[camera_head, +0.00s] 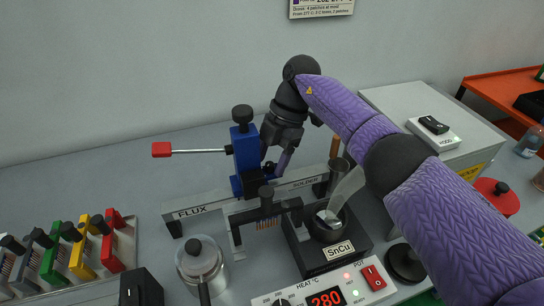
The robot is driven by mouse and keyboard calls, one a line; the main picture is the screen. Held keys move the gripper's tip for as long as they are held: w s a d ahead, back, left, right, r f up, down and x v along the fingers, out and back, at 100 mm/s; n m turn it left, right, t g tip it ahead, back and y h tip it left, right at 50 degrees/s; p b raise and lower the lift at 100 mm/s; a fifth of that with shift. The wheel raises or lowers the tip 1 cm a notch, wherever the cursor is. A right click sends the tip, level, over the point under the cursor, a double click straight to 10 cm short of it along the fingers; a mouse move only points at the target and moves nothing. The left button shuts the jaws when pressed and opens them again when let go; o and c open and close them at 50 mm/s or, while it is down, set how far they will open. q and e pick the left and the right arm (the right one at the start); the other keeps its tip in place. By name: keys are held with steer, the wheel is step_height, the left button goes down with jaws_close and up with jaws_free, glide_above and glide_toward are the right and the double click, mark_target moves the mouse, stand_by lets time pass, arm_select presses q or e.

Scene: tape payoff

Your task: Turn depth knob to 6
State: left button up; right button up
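A blue upright block (247,160) stands on the rail marked FLUX and SOLDER (222,205). A black knob (242,115) sits on its top, and a lever with a red handle (162,149) sticks out to the left. No depth label or number scale is legible, so I cannot tell which knob is the depth knob. My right gripper (277,160) points down close to the block's right side. Its fingertips are partly dark against the block; contact and finger gap are unclear. My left gripper is not in view.
Below the rail are a black SnCu pot (338,252), a metal canister (201,263) and a heater panel (325,297) showing 280. Coloured clamps (80,250) stand at left. A grey HOOD box (415,105) is behind my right arm. The bench's back left is clear.

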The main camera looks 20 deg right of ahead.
steer(key=v, duration=1)
steer(key=shift+p, duration=0.35)
